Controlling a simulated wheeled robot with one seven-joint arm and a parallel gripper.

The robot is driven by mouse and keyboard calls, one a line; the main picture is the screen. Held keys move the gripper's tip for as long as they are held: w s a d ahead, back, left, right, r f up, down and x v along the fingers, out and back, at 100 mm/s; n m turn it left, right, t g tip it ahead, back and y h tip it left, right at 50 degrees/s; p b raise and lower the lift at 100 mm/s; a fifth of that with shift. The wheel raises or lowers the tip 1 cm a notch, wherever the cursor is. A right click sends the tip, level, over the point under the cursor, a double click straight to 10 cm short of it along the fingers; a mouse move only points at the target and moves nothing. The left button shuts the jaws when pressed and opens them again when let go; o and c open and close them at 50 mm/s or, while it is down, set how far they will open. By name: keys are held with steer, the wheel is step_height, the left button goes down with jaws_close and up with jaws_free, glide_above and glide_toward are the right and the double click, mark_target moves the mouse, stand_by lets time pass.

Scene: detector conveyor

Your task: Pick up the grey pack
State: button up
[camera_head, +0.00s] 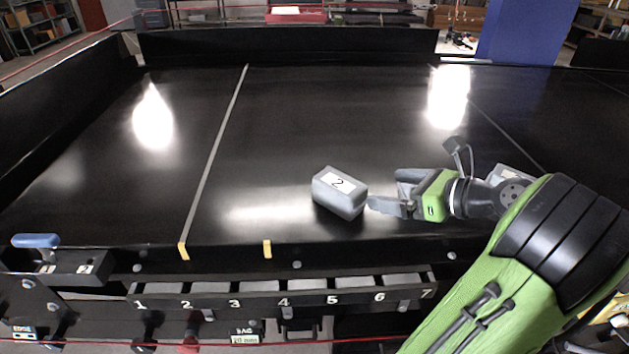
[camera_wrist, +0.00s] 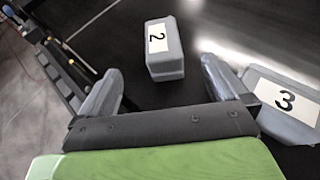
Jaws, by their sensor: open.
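A grey pack (camera_head: 338,199) with a white label reading 2 lies on the black conveyor surface, right of the pale stripe in the head view. My gripper (camera_head: 384,190) is low over the belt just to the right of this pack, its jaws open and pointing at it. In the wrist view the same pack (camera_wrist: 172,64) stands ahead of the gap between my fingers (camera_wrist: 160,75), with nothing between them. A second grey pack (camera_wrist: 302,133), labelled 3, lies beside the right finger in the wrist view. A grey pack (camera_head: 508,172) also shows partly behind my arm in the head view.
The black conveyor (camera_head: 120,180) has raised walls at the left and back. Its front edge carries yellow marks and a row of slots (camera_head: 285,290) numbered 1 to 7. A blue-handled part (camera_head: 36,241) sits at the front left.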

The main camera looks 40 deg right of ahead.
mark_target(347, 185)
steer(key=b+x, duration=0.1)
steer(key=x, duration=0.3)
steer(key=b+x, duration=0.1)
steer(key=x, duration=0.4)
steer(key=b+x, duration=0.1)
steer(key=x, duration=0.3)
steer(key=shift+d+f, duration=0.25)
steer(key=shift+f, duration=0.15)
steer(key=shift+s+r, duration=0.1)
steer(key=shift+s, duration=0.1)
steer(key=shift+c, duration=1)
steer(key=c, duration=1.3)
